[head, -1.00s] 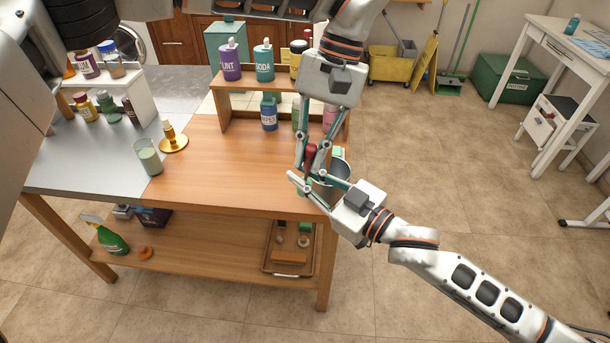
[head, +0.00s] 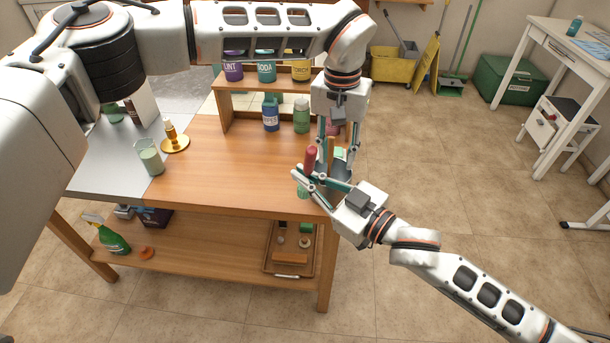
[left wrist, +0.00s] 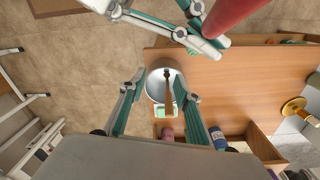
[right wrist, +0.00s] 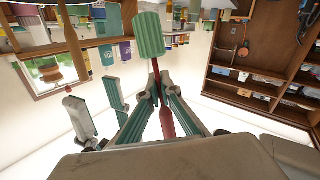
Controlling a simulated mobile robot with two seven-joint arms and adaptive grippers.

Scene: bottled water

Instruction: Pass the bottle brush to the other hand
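The bottle brush has a red handle (head: 311,160) and green bristles (head: 303,191). My right gripper (head: 307,178) is shut on it near the right front corner of the table, with the handle up and the bristles down. In the right wrist view the fingers close on the red shaft (right wrist: 164,112) below the green bristle head (right wrist: 150,35). My left gripper (head: 338,150) is open and apart from the brush, above a grey pot. In the left wrist view its fingers (left wrist: 163,98) stand apart, and the red handle (left wrist: 235,12) shows at the top edge.
The grey pot (left wrist: 152,88) has a brown wooden handle (left wrist: 168,92) standing in it, seen between my left fingers. A green-and-white block (left wrist: 163,111) is beside it. Bottles stand on and under a wooden riser (head: 225,112). The wooden tabletop (head: 225,170) is clear in front.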

